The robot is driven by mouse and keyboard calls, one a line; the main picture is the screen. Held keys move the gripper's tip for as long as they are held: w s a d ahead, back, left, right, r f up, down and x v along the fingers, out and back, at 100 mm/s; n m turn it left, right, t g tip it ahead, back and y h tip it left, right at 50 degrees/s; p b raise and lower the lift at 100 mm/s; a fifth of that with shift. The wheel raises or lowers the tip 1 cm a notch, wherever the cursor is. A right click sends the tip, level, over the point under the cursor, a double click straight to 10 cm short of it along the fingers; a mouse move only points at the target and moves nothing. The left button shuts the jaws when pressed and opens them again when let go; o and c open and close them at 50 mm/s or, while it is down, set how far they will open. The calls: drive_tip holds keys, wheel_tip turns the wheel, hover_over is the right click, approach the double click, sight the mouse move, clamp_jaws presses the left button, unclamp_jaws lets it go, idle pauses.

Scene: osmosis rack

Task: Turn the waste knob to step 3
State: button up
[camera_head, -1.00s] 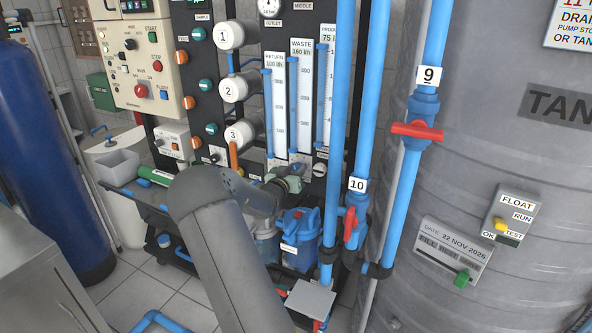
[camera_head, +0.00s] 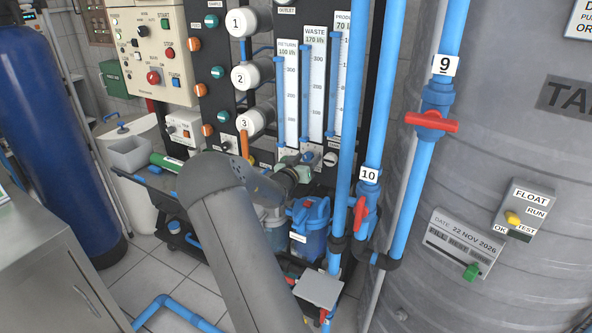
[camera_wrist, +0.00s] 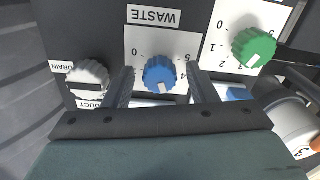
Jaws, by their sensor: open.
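The blue waste knob (camera_wrist: 160,74) sits on a white dial plate under the WASTE label (camera_wrist: 153,17) in the wrist view. Its white pointer mark faces down and slightly right. The dial's 0 shows at upper left, with 5 and 4 at the right; the lower numbers are hidden. My gripper (camera_wrist: 159,69) is open, one finger on each side of the knob; contact with it cannot be told. In the head view my gripper (camera_head: 304,161) is at the panel below the waste flow meter (camera_head: 314,85), which reads 170 l/h.
In the head view, blue pipes with red valves 9 (camera_head: 432,122) and 10 (camera_head: 361,212) stand right of my arm.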

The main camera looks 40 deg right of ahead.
drive_tip(key=b+v, duration=0.2)
drive_tip(key=v, duration=1.5)
drive_tip(key=shift+w, duration=0.1)
drive_tip(key=w+a+f+n+t+y, duration=0.2)
drive_tip(key=a+f+n+t+y, duration=0.15)
drive_tip(key=a+y, duration=0.65)
drive_tip(key=s+a+n+g+y, duration=0.1)
drive_tip(key=s+a+n+y, duration=0.15)
drive_tip(key=a, duration=0.45)
drive_tip(key=s+a+n+g+y, duration=0.1)
drive_tip(key=s+a+y, duration=0.2)
drive_tip(key=a, duration=0.3)
drive_tip(key=s+a+n+g, duration=0.2)
drive_tip(key=s+a+g, duration=0.1)
drive_tip(key=s, duration=0.8)
drive_tip(key=s+a+r+n+g+y+p, duration=0.1)
drive_tip(key=s+g, duration=0.4)
drive_tip(key=s, duration=0.7)
drive_tip(key=a+n, duration=0.1)
drive_tip(key=a, duration=0.1)
drive_tip(key=shift+s+a+r+n, duration=0.25)
drive_tip(key=shift+a+n, duration=0.15)
drive_tip(key=shift+w, duration=0.1)
